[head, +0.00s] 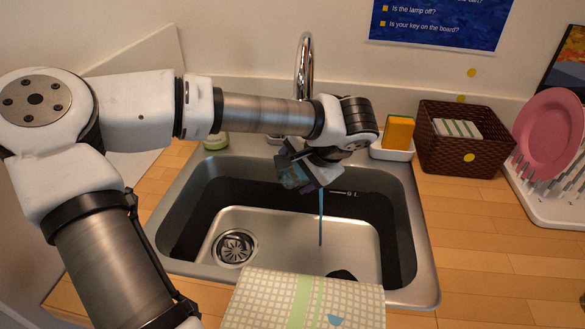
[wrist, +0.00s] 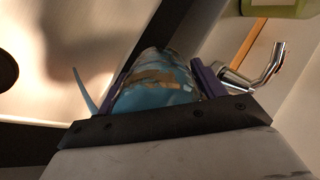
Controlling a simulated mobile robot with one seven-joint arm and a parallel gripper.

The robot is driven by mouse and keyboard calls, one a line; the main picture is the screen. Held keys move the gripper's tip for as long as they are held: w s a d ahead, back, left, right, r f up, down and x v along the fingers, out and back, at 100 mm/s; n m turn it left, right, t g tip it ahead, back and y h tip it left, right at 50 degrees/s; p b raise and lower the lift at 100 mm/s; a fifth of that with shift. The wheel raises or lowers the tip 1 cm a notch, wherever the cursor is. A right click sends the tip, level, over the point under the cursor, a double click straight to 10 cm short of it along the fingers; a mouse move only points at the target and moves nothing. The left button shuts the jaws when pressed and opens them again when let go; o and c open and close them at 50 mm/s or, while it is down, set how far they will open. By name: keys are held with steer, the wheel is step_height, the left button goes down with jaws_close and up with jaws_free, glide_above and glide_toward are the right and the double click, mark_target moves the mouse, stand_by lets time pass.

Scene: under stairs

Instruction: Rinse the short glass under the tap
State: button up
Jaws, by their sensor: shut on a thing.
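My gripper (head: 308,170) is over the sink (head: 350,255), shut on the short glass (head: 292,174), a bluish see-through glass largely hidden by the fingers. In the wrist view the glass (wrist: 155,85) lies between the two jaws and looks tilted, with brownish patches on its side. A thin blue stream (head: 321,218) falls beside my gripper towards the sink floor; a blue streak also shows beside the glass in the wrist view (wrist: 84,90). The chrome tap (head: 304,62) rises behind my arm; its lower part and outlet are hidden.
A checked cloth (head: 260,300) hangs over the sink's front edge. An orange sponge (head: 398,132) in a white dish (head: 391,154), a brown basket (head: 455,150) and a rack with a pink plate (head: 550,135) stand to the right. The right front counter is clear.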

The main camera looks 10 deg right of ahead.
steer(key=shift+a, duration=0.15)
steer(key=shift+w+a, duration=0.1)
steer(key=shift+a, duration=0.3)
steer(key=s+a+p, duration=0.1)
steer(key=s, duration=0.7)
steer(key=shift+a, duration=0.15)
stand_by(0.5)
stand_by(1.2)
steer(key=s+r+p, duration=0.3)
steer(key=s+r, duration=0.1)
steer(key=s, duration=0.1)
steer(key=shift+a+p, duration=0.4)
steer(key=shift+a, duration=0.05)
